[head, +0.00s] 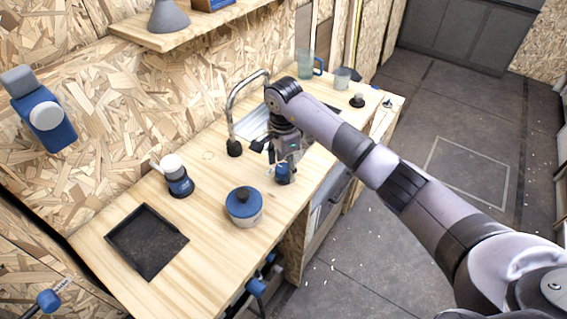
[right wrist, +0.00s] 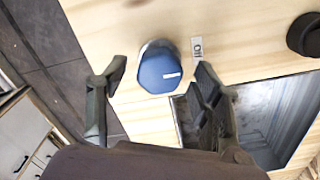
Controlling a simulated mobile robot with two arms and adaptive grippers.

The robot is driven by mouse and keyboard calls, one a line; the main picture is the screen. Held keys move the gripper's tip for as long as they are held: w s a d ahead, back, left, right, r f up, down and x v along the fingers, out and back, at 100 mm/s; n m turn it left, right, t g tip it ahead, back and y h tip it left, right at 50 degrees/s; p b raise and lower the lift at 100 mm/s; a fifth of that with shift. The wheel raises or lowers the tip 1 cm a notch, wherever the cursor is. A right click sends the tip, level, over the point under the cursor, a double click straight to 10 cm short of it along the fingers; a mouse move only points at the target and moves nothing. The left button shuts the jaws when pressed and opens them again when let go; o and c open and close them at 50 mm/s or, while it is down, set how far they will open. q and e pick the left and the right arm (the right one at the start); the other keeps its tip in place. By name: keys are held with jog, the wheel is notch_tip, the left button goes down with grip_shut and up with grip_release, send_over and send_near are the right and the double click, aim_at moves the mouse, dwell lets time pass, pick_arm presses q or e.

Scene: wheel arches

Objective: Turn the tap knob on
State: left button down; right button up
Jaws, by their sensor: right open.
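The tap knob (right wrist: 158,70) is blue and many-sided, with a white line on its face. It sits on the wooden counter, with a small label (right wrist: 197,47) beside it. In the head view it is partly hidden under my right gripper (head: 281,158). In the right wrist view my right gripper (right wrist: 160,80) is open, one finger on each side of the knob. I cannot tell whether a finger touches it. The curved metal tap (head: 233,100) rises from a black base behind the gripper. My left gripper is not in view.
The sink (right wrist: 270,110) lies beside the knob. A blue-lidded pot (head: 243,207), a blue and white canister (head: 177,176) and a black square tray (head: 147,240) stand on the near counter. A pitcher (head: 304,64) and a cup (head: 342,78) stand at the far end.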

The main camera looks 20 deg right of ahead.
jog(key=shift+f, duration=0.25)
jog(key=shift+c, duration=0.6)
jog(key=c, duration=1)
jog(key=shift+c, duration=0.2)
